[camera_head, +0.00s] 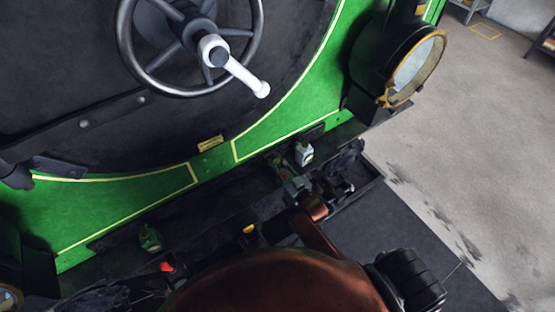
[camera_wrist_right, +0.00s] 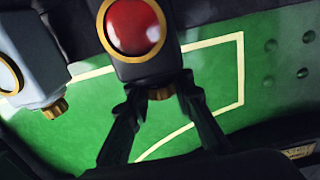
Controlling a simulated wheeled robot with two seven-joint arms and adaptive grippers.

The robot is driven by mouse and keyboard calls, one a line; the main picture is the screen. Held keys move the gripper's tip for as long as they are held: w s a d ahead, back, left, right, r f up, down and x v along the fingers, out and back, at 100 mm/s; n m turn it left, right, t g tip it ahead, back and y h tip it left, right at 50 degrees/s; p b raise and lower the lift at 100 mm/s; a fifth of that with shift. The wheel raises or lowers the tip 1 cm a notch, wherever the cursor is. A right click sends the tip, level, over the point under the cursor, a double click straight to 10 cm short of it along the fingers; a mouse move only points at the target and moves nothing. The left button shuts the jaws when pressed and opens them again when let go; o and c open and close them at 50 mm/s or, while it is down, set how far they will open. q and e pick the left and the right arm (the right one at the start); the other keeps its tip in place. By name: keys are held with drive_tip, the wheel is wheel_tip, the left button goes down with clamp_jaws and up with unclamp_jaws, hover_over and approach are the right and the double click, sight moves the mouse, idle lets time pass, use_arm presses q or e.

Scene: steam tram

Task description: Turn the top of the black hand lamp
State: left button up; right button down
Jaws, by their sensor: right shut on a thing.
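The black hand lamp (camera_wrist_right: 143,70) fills the top middle of the right wrist view, with a red lens in a brass ring. It appears upside down there, its small brass top knob (camera_wrist_right: 160,93) pointing down. My right gripper (camera_wrist_right: 160,98) has its two dark fingers on either side of this knob and is shut on it. In the head view my right gripper (camera_head: 291,185) is small, beyond my copper-coloured arm, and the black lamp is hard to make out there. My left gripper is not in view.
A pale lamp (camera_head: 304,153) stands close beside the gripper; it also shows in the right wrist view (camera_wrist_right: 35,60). A green lamp (camera_head: 150,240) stands further left. The green tram front, with a spoked handwheel (camera_head: 190,45) and a large headlamp (camera_head: 400,65), rises behind. Open floor (camera_head: 460,130) lies right.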

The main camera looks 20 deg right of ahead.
drive_tip(key=shift+m+h+p, duration=0.4)
drive_tip(key=shift+m+h, duration=0.4)
drive_tip(key=shift+h, duration=0.5)
drive_tip(key=shift+r, duration=0.1)
drive_tip(key=c, duration=1.7)
unclamp_jaws()
drive_tip(key=shift+o, duration=0.2)
drive_tip(key=shift+s, duration=0.1)
drive_tip(key=s, duration=1.1)
drive_tip(key=shift+s, duration=0.4)
